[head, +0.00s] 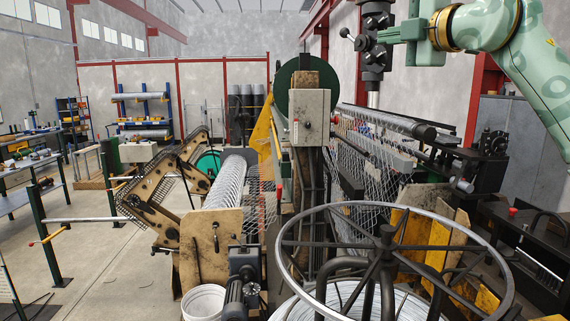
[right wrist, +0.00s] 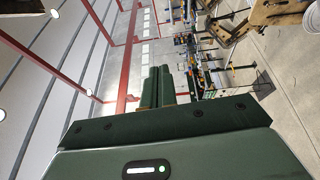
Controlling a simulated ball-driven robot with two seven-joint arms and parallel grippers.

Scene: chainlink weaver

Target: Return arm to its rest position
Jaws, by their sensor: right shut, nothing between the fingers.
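My right arm (head: 515,48) is pale green and comes in from the top right of the head view. Its green right gripper (head: 383,36) points left, in front of or beside a dark post with a ball-ended handle (head: 372,40); I cannot tell whether they touch. In the right wrist view the two green fingers (right wrist: 158,72) lie side by side, shut, with nothing between them. My left gripper and left arm are in neither view.
A chain-link weaving machine (head: 310,115) fills the middle, with hanging mesh (head: 375,165) and a rolled mesh (head: 228,182). A large wheel-shaped reel (head: 385,240) stands in front. A white bucket (head: 204,302) sits at its left. Open floor (head: 110,265) lies left.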

